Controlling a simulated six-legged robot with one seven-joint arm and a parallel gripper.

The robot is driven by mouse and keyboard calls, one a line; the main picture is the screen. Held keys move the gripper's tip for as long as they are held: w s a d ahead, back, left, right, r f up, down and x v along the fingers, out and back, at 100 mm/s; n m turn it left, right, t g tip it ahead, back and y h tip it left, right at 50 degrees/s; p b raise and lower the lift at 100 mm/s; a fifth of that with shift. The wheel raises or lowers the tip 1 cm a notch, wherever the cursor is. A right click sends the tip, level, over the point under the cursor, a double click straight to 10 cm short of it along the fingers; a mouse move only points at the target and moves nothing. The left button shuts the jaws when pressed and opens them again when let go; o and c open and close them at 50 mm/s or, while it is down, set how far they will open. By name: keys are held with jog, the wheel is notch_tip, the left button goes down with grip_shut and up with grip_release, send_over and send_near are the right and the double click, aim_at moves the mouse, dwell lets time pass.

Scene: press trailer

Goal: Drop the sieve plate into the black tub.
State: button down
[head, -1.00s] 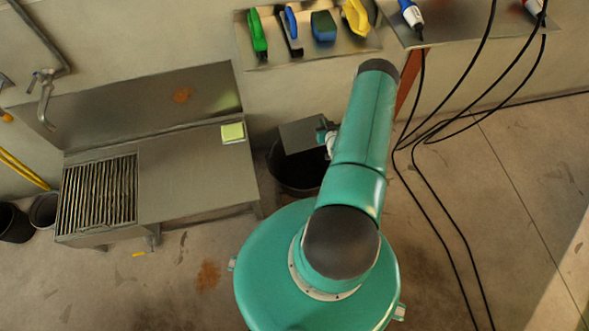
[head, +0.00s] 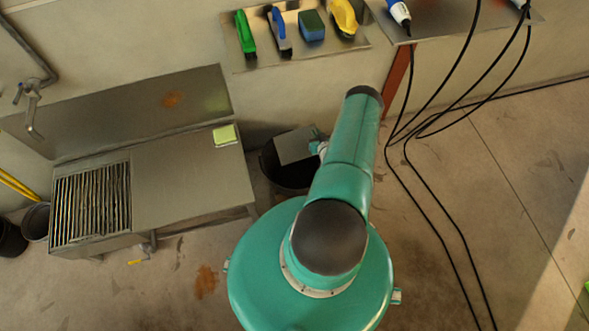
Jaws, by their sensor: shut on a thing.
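The sieve plate (head: 294,147) is a flat grey square, seen from above over the black tub. My gripper (head: 319,148) is shut on its right edge; the fingers are small and mostly hidden by my green arm. The black tub (head: 282,183) is round and stands on the floor beside the sink bench. The plate covers the back part of its opening, and my arm hides its right side. I cannot tell the height of the plate above the rim.
A steel sink bench (head: 195,180) with a grate (head: 92,205) and a yellow-green sponge (head: 225,135) stands left of the tub. A wall shelf (head: 300,50) holds brushes above. Black cables (head: 440,215) hang to the floor at right. Floor is open in front.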

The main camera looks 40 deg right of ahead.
jog(key=shift+f, duration=0.7)
jog(key=c, duration=1.4)
grip_release()
jog(key=shift+c, duration=0.2)
jog(key=shift+a+f, duration=0.1)
jog(key=shift+f, duration=0.05)
jog(key=shift+s, duration=0.15)
jog(key=v, duration=1.3)
jog(key=shift+s+r, duration=0.2)
jog(key=shift+a, duration=0.2)
